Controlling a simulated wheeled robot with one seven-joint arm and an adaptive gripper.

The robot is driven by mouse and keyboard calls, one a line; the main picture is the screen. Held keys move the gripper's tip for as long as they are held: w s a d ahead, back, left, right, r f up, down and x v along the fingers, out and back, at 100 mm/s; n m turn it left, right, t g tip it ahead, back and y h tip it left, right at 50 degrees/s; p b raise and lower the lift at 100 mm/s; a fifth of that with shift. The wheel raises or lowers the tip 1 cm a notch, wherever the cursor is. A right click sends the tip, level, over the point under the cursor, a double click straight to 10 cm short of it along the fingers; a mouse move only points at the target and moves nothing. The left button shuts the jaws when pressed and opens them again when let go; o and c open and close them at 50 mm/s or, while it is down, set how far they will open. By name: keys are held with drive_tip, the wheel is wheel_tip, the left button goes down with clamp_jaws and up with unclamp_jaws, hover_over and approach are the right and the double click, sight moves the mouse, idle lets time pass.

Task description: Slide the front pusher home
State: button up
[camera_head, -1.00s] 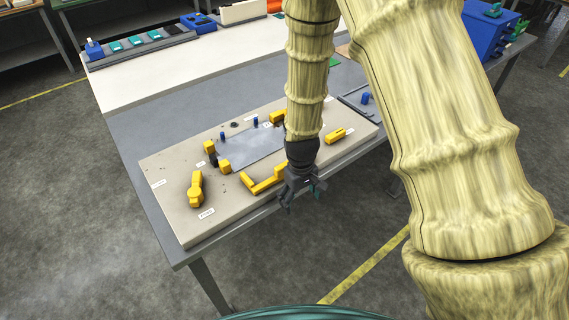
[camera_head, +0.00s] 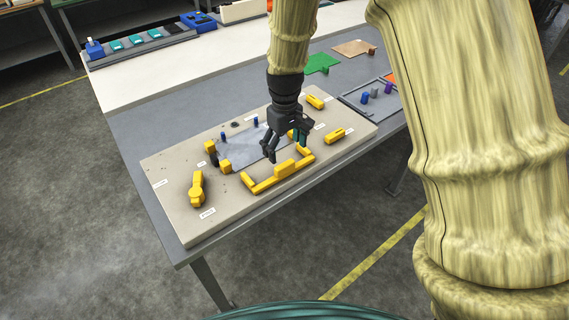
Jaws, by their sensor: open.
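The front pusher (camera_head: 275,178) is a yellow bracket with a long bar, raised ends and a block at mid-bar. It lies along the near side of the beige fixture board (camera_head: 230,214), apart from the grey metal plate (camera_head: 240,148). My gripper (camera_head: 285,151) is open and empty, pointing down. In the picture it appears over the plate's near right part, just behind the pusher's block. Its height and any contact cannot be told. The gripper hides the plate's right part and some of a yellow block there.
Yellow blocks (camera_head: 225,166) and small blue pins (camera_head: 256,122) stand around the plate. A yellow lever (camera_head: 196,190) is at the board's left; yellow pieces (camera_head: 335,135) are at its right. A grey tray (camera_head: 352,101) holds coloured pegs. Green (camera_head: 322,63) and tan sheets lie behind.

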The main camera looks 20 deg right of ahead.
sight(285, 164)
drive_tip(key=shift+f+p, duration=1.1)
drive_tip(key=shift+f, duration=2.9)
drive_tip(key=shift+c, duration=0.2)
